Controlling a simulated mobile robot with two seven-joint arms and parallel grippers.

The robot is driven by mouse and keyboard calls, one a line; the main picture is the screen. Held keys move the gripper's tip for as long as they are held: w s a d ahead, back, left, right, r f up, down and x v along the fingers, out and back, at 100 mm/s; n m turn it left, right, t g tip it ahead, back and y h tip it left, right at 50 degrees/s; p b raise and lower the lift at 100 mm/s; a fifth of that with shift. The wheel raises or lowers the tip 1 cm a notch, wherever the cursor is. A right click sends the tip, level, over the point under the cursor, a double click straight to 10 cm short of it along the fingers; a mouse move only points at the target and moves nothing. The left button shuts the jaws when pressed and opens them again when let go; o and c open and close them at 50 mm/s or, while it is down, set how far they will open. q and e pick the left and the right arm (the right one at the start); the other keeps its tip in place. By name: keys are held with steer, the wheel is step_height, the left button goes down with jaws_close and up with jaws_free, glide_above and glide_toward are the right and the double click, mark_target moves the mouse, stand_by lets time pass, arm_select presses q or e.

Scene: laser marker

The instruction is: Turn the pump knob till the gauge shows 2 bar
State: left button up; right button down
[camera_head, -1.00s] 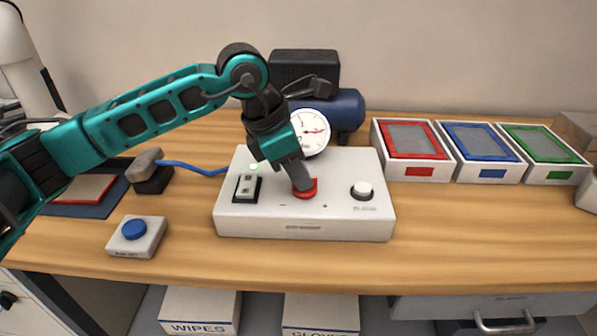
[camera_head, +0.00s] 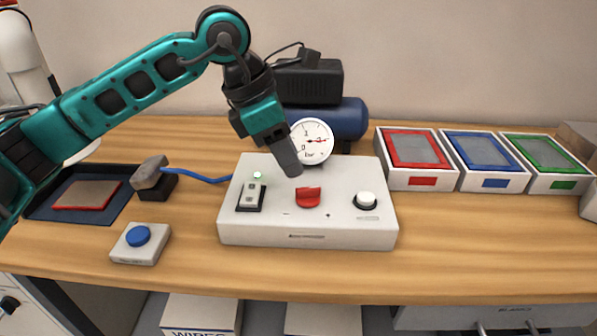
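The red pump knob (camera_head: 308,197) sits in the middle of the white control box (camera_head: 268,231), between the minus and plus marks. The round white gauge (camera_head: 313,141) stands behind the box, and its red needle points right, near the 2; the left part of the dial is partly hidden. My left gripper (camera_head: 291,171) is above and behind the knob, pointing down and clear of it. Its fingers look close together and hold nothing that I can see. My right gripper is not in view.
The box also has a rocker switch (camera_head: 251,194) with a green light and a white button (camera_head: 367,200). A blue button box (camera_head: 139,243) stands front left. A dark tray (camera_head: 115,207) lies at left. Red, blue and green framed trays (camera_head: 421,149) stand at right.

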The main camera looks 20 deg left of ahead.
arm_select(q)
steer(key=v, duration=0.6)
steer(key=shift+r, duration=0.2)
